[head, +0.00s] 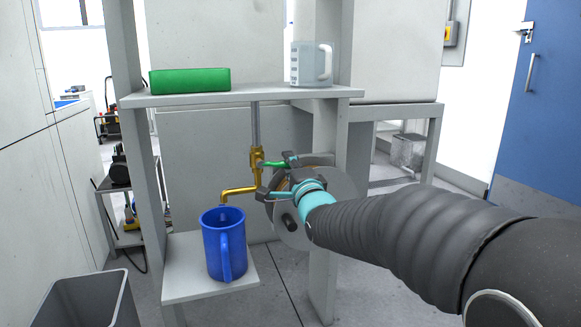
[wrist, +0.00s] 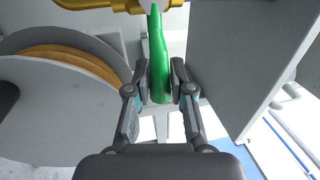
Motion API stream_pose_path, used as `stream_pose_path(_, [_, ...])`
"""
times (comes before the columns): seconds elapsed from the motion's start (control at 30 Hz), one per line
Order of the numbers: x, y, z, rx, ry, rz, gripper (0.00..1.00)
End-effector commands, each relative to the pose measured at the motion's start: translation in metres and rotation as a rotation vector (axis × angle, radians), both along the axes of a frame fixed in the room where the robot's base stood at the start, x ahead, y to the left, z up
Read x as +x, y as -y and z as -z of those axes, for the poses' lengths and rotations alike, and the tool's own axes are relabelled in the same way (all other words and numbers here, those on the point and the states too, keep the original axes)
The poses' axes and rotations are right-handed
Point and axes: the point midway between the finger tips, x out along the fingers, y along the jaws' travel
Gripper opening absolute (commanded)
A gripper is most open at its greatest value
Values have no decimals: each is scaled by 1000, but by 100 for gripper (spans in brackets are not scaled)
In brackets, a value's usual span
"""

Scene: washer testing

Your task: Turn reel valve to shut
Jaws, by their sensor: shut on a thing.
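The reel valve is a brass body (head: 257,160) on a vertical grey pipe under the shelf, with a green lever handle (head: 272,165) pointing right. In the wrist view the green handle (wrist: 158,62) runs up from between the fingers to the brass valve body (wrist: 150,4). My gripper (wrist: 160,85) is shut on the green handle, one finger on each side. In the head view my gripper (head: 279,175) is beside the valve, coming in from the right. Part of the handle is hidden by the fingers there. A brass spout (head: 238,191) bends left and down from the valve.
A blue mug (head: 224,243) stands on a low shelf (head: 187,290) below the spout. The grey reel (head: 340,186) is close behind my gripper. A green block (head: 190,80) and a clear jug (head: 312,64) sit on the upper shelf (head: 255,95). Upright posts flank the valve.

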Motion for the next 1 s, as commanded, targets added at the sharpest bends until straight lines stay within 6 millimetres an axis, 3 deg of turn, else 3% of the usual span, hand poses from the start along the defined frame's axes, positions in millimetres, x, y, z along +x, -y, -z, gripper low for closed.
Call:
stream_pose_path(0.5, [0, 0, 2, 17, -9, -1, 0])
stream_pose_path(0.53, [0, 0, 2, 17, -9, -1, 29])
stream_pose_path(0.6, [1, 0, 2, 17, -8, 0, 47])
stream_pose_path(1.0, [-4, 3, 1, 16, -5, 3, 49])
